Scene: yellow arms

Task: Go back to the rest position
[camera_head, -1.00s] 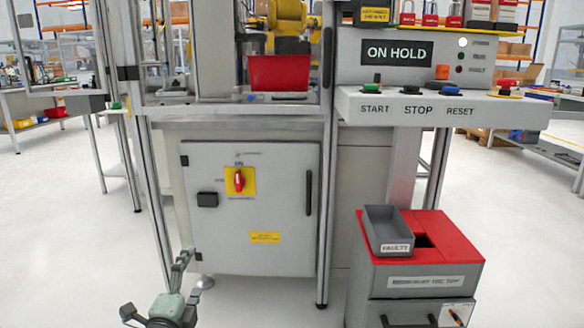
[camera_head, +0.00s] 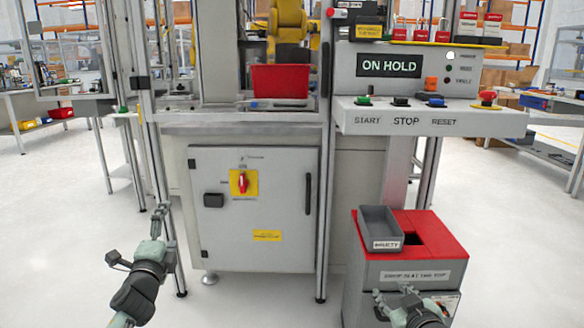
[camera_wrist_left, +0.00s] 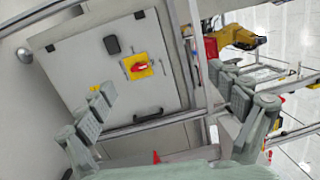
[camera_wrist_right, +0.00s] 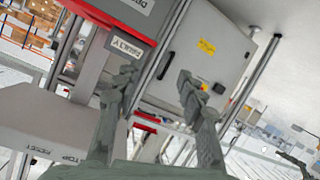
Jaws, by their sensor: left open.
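My left gripper (camera_head: 138,238) is at the lower left of the head view, in front of the grey cabinet. Its two fingers are spread, with nothing between them; the left wrist view shows the same gap (camera_wrist_left: 164,102). My right gripper (camera_head: 393,294) is at the bottom right, in front of the red-topped grey box. In the right wrist view its fingers (camera_wrist_right: 157,88) stand apart with nothing held. Both grippers are empty and in the air.
The cabinet (camera_head: 270,185) with a red switch stands ahead. The red-topped box (camera_head: 432,225) carries a grey tray (camera_head: 380,222). A button panel (camera_head: 430,122) juts out above, under an ON HOLD display (camera_head: 390,65). A red bin (camera_head: 279,81) sits in the cell. Floor at left is clear.

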